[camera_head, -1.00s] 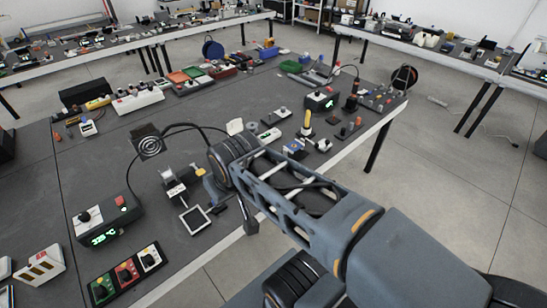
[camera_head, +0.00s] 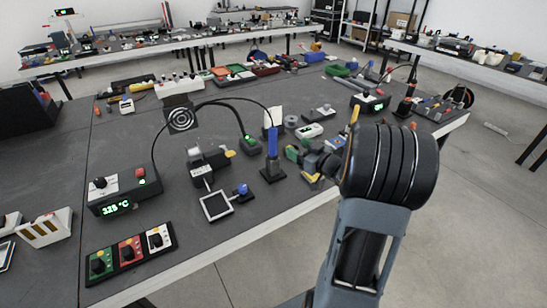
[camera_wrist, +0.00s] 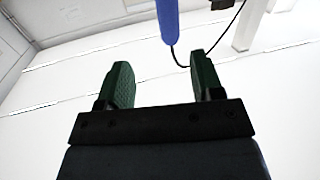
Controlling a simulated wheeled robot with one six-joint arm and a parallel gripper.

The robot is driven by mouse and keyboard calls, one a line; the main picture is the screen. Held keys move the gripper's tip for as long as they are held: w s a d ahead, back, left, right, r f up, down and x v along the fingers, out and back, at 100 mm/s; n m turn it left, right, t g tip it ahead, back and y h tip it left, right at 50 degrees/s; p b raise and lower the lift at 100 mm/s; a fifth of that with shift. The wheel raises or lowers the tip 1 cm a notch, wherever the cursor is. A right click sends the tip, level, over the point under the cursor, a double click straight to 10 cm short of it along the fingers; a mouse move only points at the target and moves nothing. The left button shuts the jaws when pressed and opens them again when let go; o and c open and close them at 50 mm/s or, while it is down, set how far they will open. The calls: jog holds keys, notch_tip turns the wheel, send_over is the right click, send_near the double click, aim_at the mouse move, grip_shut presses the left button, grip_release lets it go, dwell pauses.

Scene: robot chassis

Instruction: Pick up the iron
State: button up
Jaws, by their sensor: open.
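The soldering iron (camera_head: 272,140) has a blue handle and stands upright in a dark stand on the dark workbench. A black cable arches from its top to the station (camera_head: 124,192) with the green display. In the wrist view the blue handle (camera_wrist: 168,20) hangs in from the top edge, beyond the fingertips and between their lines. My gripper (camera_head: 300,164) is just right of the iron in the head view, apart from it. In the wrist view its green-padded fingers (camera_wrist: 158,82) are open with nothing between them. My arm hides part of the bench behind.
A black helping-hand device (camera_head: 207,160) and a square-framed tool (camera_head: 216,206) sit left of the iron. A small white-and-green device (camera_head: 309,131) and a grey spool (camera_head: 291,121) lie behind. A three-colour switch panel (camera_head: 130,251) lies at front left.

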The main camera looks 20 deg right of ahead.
jog(key=shift+y, duration=0.7)
jog(key=x, duration=0.4)
jog(key=f+x, duration=0.1)
jog(key=x, duration=0.8)
jog(key=shift+a+f, duration=0.15)
jog(key=shift+a, duration=0.05)
jog(key=c, duration=1)
jog(key=shift+o, duration=0.2)
notch_tip(320, 180, up, 10)
jog(key=p, duration=0.1)
jog(key=shift+p, duration=0.5)
